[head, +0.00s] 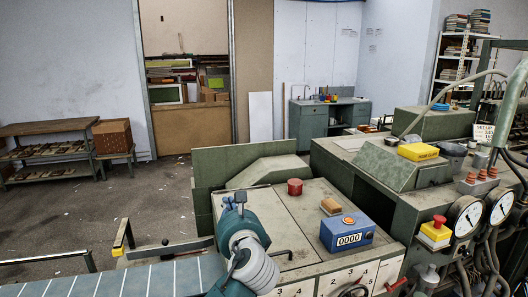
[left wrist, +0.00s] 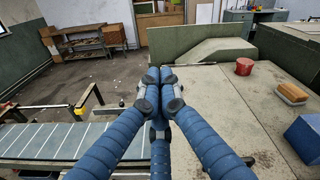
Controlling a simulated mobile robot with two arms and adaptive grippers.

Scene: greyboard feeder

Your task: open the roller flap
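My left gripper (head: 235,202) is over the near left edge of the greyboard machine's top. In the left wrist view its blue fingers (left wrist: 160,75) meet at the tips, with nothing visible between them. A green upright panel (head: 228,166) stands at the back of the machine top, with a sloped cover (head: 268,171) in front of it. I cannot tell for sure which part is the roller flap. A dark knob (head: 165,242) sits on a bar beside the slatted feed table (head: 120,281), left of the gripper. The gripper looks apart from the panel. My right gripper is out of view.
On the machine top are a red round pot (head: 295,187), a wood-backed brush (head: 330,206) and a blue counter box (head: 346,236). A dark handle (head: 283,254) lies near the gripper. Gauges (head: 468,218) and hoses crowd the right. The floor behind left is open.

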